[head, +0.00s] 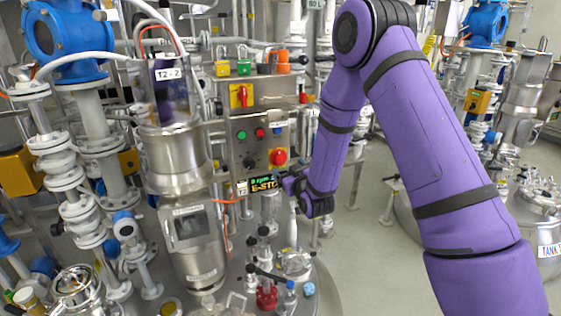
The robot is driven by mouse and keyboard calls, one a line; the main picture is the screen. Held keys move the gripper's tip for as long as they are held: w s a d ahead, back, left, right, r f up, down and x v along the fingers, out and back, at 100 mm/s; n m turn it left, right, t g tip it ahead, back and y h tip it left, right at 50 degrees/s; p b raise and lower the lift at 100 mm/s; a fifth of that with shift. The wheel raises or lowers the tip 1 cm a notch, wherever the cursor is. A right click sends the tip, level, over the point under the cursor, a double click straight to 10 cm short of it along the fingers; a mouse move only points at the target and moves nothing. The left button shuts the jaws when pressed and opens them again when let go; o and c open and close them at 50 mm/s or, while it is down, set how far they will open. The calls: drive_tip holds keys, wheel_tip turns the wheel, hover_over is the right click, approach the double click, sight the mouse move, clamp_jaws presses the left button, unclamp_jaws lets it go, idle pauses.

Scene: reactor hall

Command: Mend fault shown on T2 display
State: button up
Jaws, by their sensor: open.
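A small dark display (264,183) at the lower edge of a grey control panel (265,146) shows "0 rpm" in green and "E-STO" in yellow, its end cut off by my gripper. A small label, apparently "T2", is left of it. A red mushroom button (279,157) is on the panel just above the display. Whether it is pressed in cannot be told. Green, red and blue round buttons sit in a row above it, with a black knob (249,161) to its left. My gripper (288,182) is open and empty, below the red button and right of the display.
A red-and-yellow rotary switch (241,96) is above the panel. A vessel marked T2-2 (176,160) stands at left. Below are a steel tank lid with fittings and a red valve wheel (267,297). Pipes crowd the left; open floor (360,245) lies right of the tank.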

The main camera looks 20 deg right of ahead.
sight(281, 161)
drive_tip(key=w, duration=0.7)
drive_tip(key=shift+w+a, duration=0.15)
drive_tip(key=shift+a, duration=0.25)
drive_tip(key=c, duration=0.9)
